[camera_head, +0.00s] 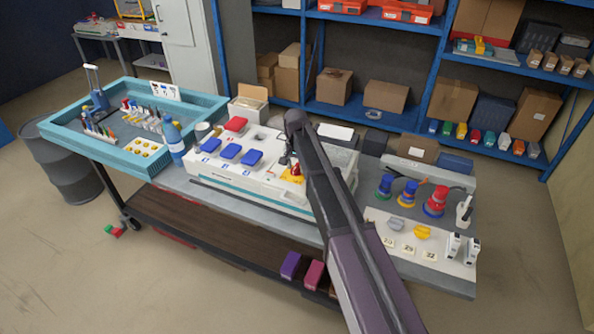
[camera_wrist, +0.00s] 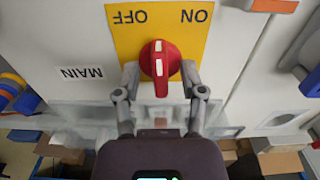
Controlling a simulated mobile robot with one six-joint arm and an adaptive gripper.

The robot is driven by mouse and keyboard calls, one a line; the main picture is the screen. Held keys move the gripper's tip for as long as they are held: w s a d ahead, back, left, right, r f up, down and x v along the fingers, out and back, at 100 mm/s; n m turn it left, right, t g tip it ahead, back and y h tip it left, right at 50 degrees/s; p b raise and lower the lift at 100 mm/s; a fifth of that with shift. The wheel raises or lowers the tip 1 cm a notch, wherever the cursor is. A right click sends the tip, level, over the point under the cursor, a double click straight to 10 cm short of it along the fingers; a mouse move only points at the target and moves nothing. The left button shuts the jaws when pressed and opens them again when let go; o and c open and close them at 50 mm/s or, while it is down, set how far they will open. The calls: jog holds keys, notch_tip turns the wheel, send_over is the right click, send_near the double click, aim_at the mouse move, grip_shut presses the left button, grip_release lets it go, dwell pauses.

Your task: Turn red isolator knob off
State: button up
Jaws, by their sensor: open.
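The red isolator knob (camera_wrist: 160,60) sits on a yellow plate (camera_wrist: 205,45) on a white panel. The plate's lettering appears upside down in the wrist view, with OFF at upper left and ON at upper right. The knob's white-striped grip runs up and down in that picture. My gripper (camera_wrist: 159,76) is open, one finger on each side of the knob's grip. I cannot tell whether the fingers touch it. In the head view the knob (camera_head: 296,169) shows beside my gripper (camera_head: 288,160), on the white socket box (camera_head: 240,190); my arm hides part of the box.
Blue-lidded sockets (camera_head: 229,151) and one red-lidded socket (camera_head: 236,124) are left of the knob. A panel with a yellow knob (camera_head: 422,232) and large coloured plugs lie to the right. A teal tray (camera_head: 85,146) stands at the left. Shelves stand behind.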

jog(key=shift+f, duration=0.15)
grip_shut()
jog(key=shift+d, duration=0.15)
jog(key=shift+n, duration=0.4)
jog(key=n, duration=0.7)
jog(key=shift+n, duration=0.4)
dwell(0.5)
